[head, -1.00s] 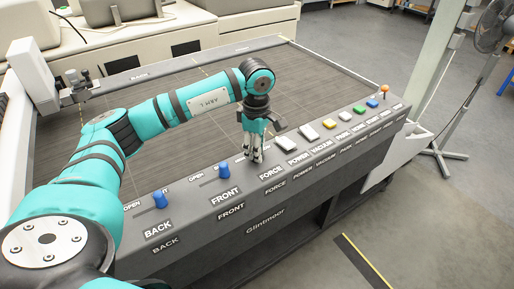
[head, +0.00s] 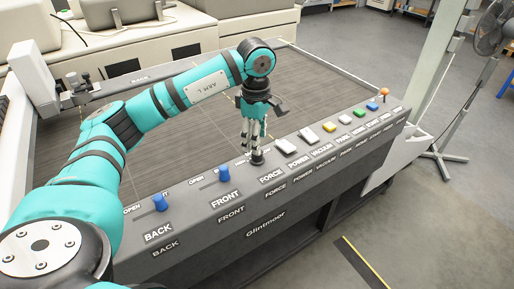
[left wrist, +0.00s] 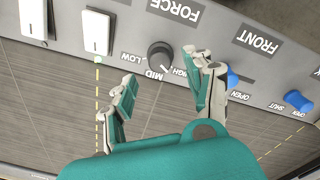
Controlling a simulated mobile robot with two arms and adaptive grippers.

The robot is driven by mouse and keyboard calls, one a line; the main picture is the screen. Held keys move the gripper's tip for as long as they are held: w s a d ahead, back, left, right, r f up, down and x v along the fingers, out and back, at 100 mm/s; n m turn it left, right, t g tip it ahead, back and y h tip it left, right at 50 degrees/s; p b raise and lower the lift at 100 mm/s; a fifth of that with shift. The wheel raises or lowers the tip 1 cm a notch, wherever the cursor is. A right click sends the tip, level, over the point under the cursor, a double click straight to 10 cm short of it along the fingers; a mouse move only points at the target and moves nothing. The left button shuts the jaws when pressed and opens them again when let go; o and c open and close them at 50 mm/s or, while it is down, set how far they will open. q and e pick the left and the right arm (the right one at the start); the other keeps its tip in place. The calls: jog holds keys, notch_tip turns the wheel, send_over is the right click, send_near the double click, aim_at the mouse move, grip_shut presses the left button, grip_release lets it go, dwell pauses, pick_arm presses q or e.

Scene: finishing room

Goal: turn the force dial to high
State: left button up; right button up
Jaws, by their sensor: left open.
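The force dial (head: 257,158) is a small round black knob on the grey front panel, above the FORCE label (head: 271,176). It also shows in the left wrist view (left wrist: 159,52), with LOW, MID and HIGH printed around it, HIGH partly covered by a finger. A pale mark on its edge seems to lie between MID and HIGH, too small to be sure. My left gripper (head: 253,143) is open, just above the dial. In the left wrist view its fingers (left wrist: 160,67) stand apart on either side of the dial, apparently not gripping it. My right gripper is not in view.
Two blue levers, BACK (head: 159,202) and FRONT (head: 224,174), stand left of the dial. White power and vacuum switches (head: 286,146), coloured buttons and an orange-topped knob (head: 385,92) run to the right. The dark machine bed (head: 190,140) behind is clear.

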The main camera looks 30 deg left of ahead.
pick_arm(q)
notch_tip(320, 180, up, 7)
dwell(0.3)
jog(key=shift+s, duration=0.1)
dwell(0.4)
